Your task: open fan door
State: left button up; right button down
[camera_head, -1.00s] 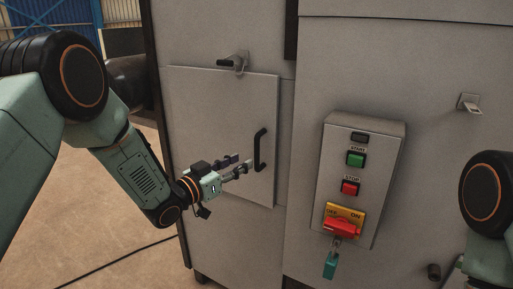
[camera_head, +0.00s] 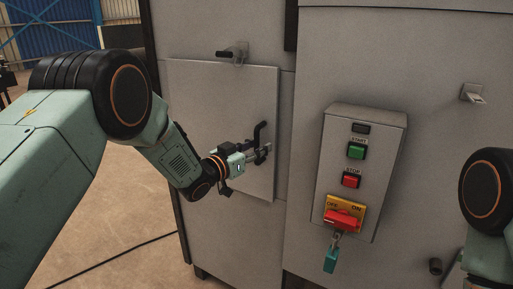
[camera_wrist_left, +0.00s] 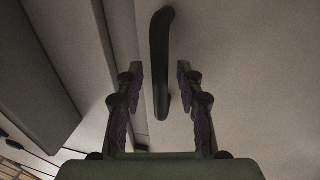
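The fan door (camera_head: 205,110) is a light grey panel on the left part of the machine; it looks closed. Its black vertical bar handle (camera_head: 262,133) is near the right edge. A latch with a black lever (camera_head: 228,53) sits at the door's top edge, lever pointing left. My left gripper (camera_head: 266,150) is at the handle. In the left wrist view, the gripper (camera_wrist_left: 160,88) is open, with one finger on each side of the handle (camera_wrist_left: 160,55); gaps show on both sides. The right gripper is out of view; only part of that arm shows at the right edge.
A control box (camera_head: 360,170) with a green start button, red stop button and red-and-yellow switch stands right of the door. A teal key tag (camera_head: 331,260) hangs below it. A small metal bracket (camera_head: 473,93) is farther right. A cable (camera_head: 120,262) lies on the floor.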

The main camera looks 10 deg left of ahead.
pick_arm(q)
grip_shut()
dwell(0.8)
